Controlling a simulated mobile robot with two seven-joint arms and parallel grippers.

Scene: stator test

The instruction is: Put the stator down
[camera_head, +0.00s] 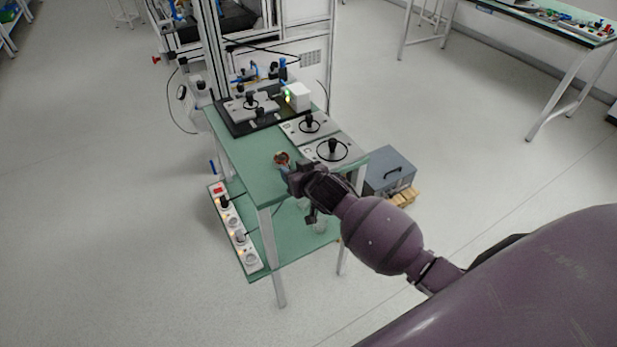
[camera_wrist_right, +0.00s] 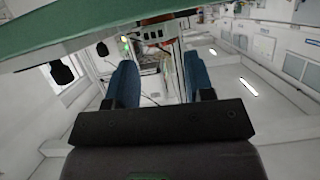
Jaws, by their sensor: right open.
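The stator (camera_head: 282,158), a small ring with a reddish-brown inside, is on the green table near its front edge. In the right wrist view, which looks upside down, a brownish part of it (camera_wrist_right: 165,17) shows at the top, by the green table surface. My right gripper (camera_head: 284,171) is at the table's front edge, right beside the stator. In the wrist view its two blue fingers (camera_wrist_right: 161,80) stand apart with a gap between them. Whether a finger touches the stator I cannot tell. My left gripper is not in view.
The green table (camera_head: 240,155) carries a black tray with a fixture (camera_head: 250,106), a white box with a green light (camera_head: 298,96) and two grey plates with black knobs (camera_head: 332,150). A power strip (camera_head: 234,228) lies on the lower shelf. A grey case (camera_head: 390,172) stands right of the table.

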